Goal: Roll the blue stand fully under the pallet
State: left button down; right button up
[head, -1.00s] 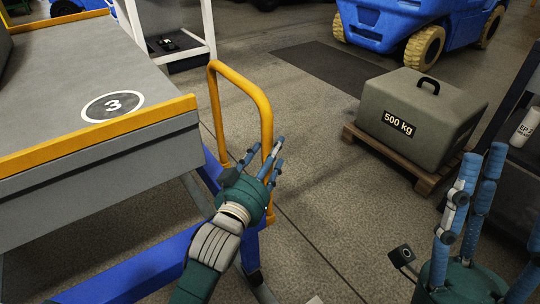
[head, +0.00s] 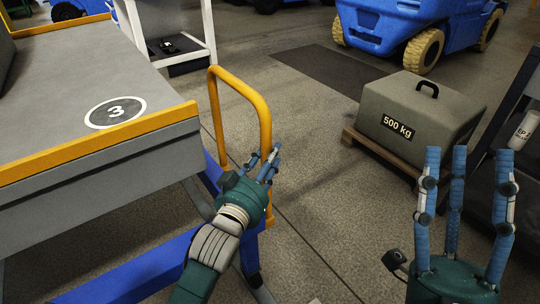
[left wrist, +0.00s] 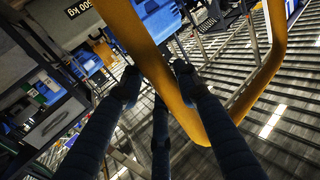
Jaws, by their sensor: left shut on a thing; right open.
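The blue stand (head: 135,272) is a low frame with a yellow hoop handle (head: 240,88) at its right end. Part of the stand lies beneath a grey platform (head: 60,95) with yellow edges and a circled 3; the handle end stands outside it. My left gripper (head: 268,163) is shut on the handle's right upright, low down. In the left wrist view the handle (left wrist: 190,112) crosses between the dark fingers (left wrist: 155,90). My right gripper (head: 466,152) is open and empty at the lower right, fingers pointing up. The stand's far end is hidden.
A wooden pallet (head: 375,150) carries a grey 500 kg block (head: 425,105) at the right. A blue vehicle (head: 400,30) stands behind it. A dark rack (head: 520,180) is at the right edge. The floor (head: 310,200) between handle and wooden pallet is clear.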

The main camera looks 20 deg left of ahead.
pick_arm(q)
jog(key=shift+w+a+r+p, duration=0.2)
jog(key=shift+w+a+p, duration=0.2)
jog(key=shift+a, duration=0.25)
pick_arm(e)
jog(key=w+f, duration=0.1)
jog(key=w+f+g, duration=0.1)
jog(key=w, duration=0.1)
jog(key=w+f+g+h, duration=0.1)
jog(key=shift+w+a+f, duration=0.15)
jog(key=shift+a+f, duration=0.15)
pick_arm(q)
jog(key=c, duration=1.5)
grip_release()
jog(key=shift+o, duration=1.2)
jog(key=shift+w+f, duration=0.1)
pick_arm(e)
jog(key=shift+w+a, duration=0.1)
jog(key=shift+w, duration=0.05)
pick_arm(q)
jog(key=shift+f, duration=0.1)
